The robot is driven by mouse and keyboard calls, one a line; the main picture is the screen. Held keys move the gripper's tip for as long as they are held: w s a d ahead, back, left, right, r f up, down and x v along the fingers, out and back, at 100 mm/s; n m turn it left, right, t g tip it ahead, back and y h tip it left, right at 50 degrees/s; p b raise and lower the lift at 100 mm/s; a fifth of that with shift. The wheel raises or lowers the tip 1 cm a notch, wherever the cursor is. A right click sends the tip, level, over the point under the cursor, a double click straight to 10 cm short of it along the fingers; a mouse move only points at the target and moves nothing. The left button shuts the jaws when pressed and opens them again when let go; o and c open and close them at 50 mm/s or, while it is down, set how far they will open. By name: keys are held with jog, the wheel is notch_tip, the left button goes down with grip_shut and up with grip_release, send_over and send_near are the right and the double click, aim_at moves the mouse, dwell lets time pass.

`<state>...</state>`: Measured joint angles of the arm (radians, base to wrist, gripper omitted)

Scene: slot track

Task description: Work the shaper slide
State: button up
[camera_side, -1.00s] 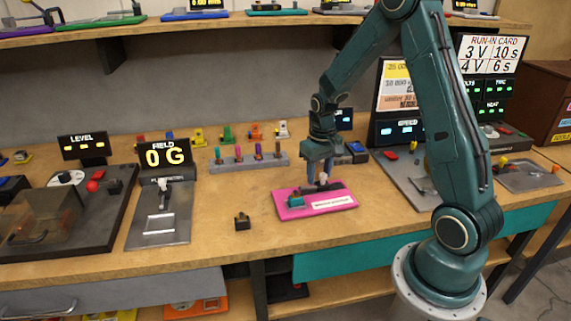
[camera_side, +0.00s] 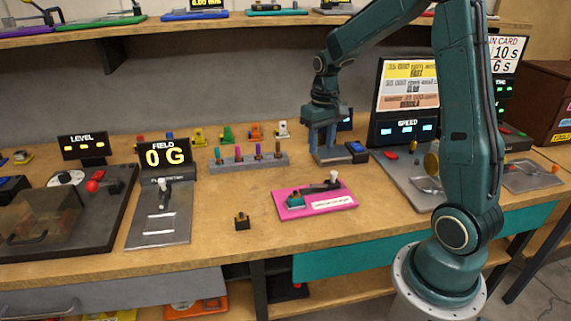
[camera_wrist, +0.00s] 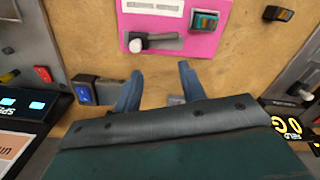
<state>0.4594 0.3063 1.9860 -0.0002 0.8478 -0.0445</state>
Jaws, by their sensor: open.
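A pink board (camera_side: 290,211) lies on the bench with a dark slotted bar, a white-knobbed handle (camera_side: 334,177) and a small teal block (camera_side: 295,199) at its left. The handle stands at the bar's right end. Its label is too small to read. My gripper (camera_side: 322,150) is open and empty, above the bench behind the board and clear of the handle. In the wrist view the fingers (camera_wrist: 158,74) point toward the board with a gap between them; the white knob (camera_wrist: 136,45) lies beyond the tips, at the bar's left end, with the teal block (camera_wrist: 206,22) beside it.
A grey plate (camera_side: 150,230) with a white-knobbed lever stands under the FIELD display (camera_side: 165,157), which reads 0 G. A rack of pegs (camera_side: 250,163) is left of my gripper, a blue button box (camera_side: 356,151) right. A small dark block (camera_side: 241,222) sits on clear bench.

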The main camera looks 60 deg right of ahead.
notch_tip(320, 180, up, 4)
jog(key=shift+r, duration=0.1)
dwell(0.5)
jog(key=s+a+r+n+t, duration=0.25)
jog(key=s+a+r, duration=0.4)
jog(key=a, duration=0.35)
jog(key=s+a+r+n+t, duration=0.2)
jog(key=s+a, duration=0.5)
jog(key=s, duration=0.4)
jog(key=shift+a+t, duration=0.2)
jog(key=shift+t, duration=0.35)
